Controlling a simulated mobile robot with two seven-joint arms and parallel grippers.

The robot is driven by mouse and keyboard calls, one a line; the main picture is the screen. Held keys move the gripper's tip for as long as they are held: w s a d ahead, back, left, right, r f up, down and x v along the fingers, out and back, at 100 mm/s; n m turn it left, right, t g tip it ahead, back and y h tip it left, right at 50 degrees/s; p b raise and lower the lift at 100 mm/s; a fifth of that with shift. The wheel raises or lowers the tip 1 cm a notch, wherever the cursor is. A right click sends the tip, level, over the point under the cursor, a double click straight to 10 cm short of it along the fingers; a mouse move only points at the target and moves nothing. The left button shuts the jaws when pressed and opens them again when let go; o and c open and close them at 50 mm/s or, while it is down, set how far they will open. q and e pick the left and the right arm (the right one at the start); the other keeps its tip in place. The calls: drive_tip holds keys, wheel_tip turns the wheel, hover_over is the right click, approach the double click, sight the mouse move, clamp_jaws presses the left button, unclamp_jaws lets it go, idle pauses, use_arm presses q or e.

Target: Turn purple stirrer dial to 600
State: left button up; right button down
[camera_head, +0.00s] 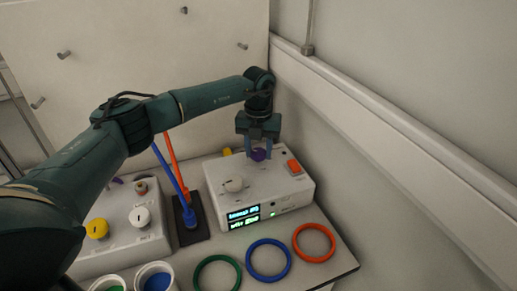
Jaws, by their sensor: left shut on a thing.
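The purple stirrer dial (259,155) sits on top of the white stirrer box (225,205), toward its back. My left gripper (258,152) reaches down over it from above, its blue fingers on either side of the dial and shut on it. A display (243,217) on the box's front face is lit with two lines, one blue and one green; the digits are too small to read surely. A white dial (233,185) and an orange switch (294,167) are on the same box. My right gripper is not in view.
Green (217,274), blue (268,260) and orange (314,242) rings lie in front of the box. Left of it stand a blue rod (172,172) and an orange rod (177,160), and a second white box (120,240) with dials. A wall with a rail (390,145) is close on the right.

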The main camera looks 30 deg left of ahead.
use_arm(q)
drive_tip(key=m, duration=0.3)
drive_tip(key=shift+m, duration=0.4)
drive_tip(key=m, duration=0.3)
drive_tip(key=shift+m+b, duration=0.3)
drive_tip(key=shift+b, duration=0.1)
drive_tip(key=m, duration=0.4)
drive_tip(key=shift+w+r+m+b, duration=0.1)
drive_tip(key=shift+m+b, duration=0.2)
drive_tip(key=shift+b, duration=0.05)
drive_tip(key=m, duration=0.3)
drive_tip(key=shift+m, duration=0.3)
drive_tip(key=m+b, duration=0.1)
drive_tip(key=m, duration=1.1)
drive_tip(key=shift+b, duration=0.35)
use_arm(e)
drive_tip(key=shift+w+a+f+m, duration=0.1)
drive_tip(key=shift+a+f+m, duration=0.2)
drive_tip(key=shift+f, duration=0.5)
use_arm(q)
drive_tip(key=o, duration=1)
drive_tip(key=shift+c, duration=0.2)
